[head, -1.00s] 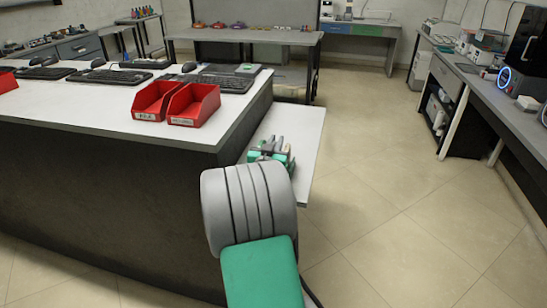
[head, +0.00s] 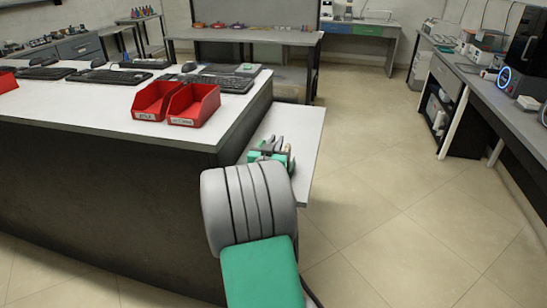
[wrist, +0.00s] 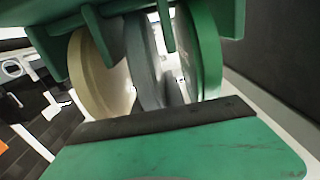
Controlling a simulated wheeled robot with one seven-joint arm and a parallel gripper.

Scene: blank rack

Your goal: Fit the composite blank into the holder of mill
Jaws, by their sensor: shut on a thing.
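In the wrist view a beige disc (wrist: 93,85), a grey disc (wrist: 142,62) and a green disc (wrist: 203,50) stand on edge, side by side, at a green rack (wrist: 60,45) with short prongs. No label shows which is the composite blank. My gripper (wrist: 158,112) shows as a green part with a dark pad edge across the lower picture. It is shut on what looks like the grey disc in the middle; the contact is partly hidden. In the head view the rack (head: 254,156) is small and partly behind my arm. The mill's holder cannot be made out.
The rack is on a low white side shelf (head: 302,125) beside the long dark bench (head: 110,180). Red bins (head: 194,105) stand on the bench near its edge. A black machine (head: 526,45) stands on the right-hand counter (head: 500,105). The floor between is clear.

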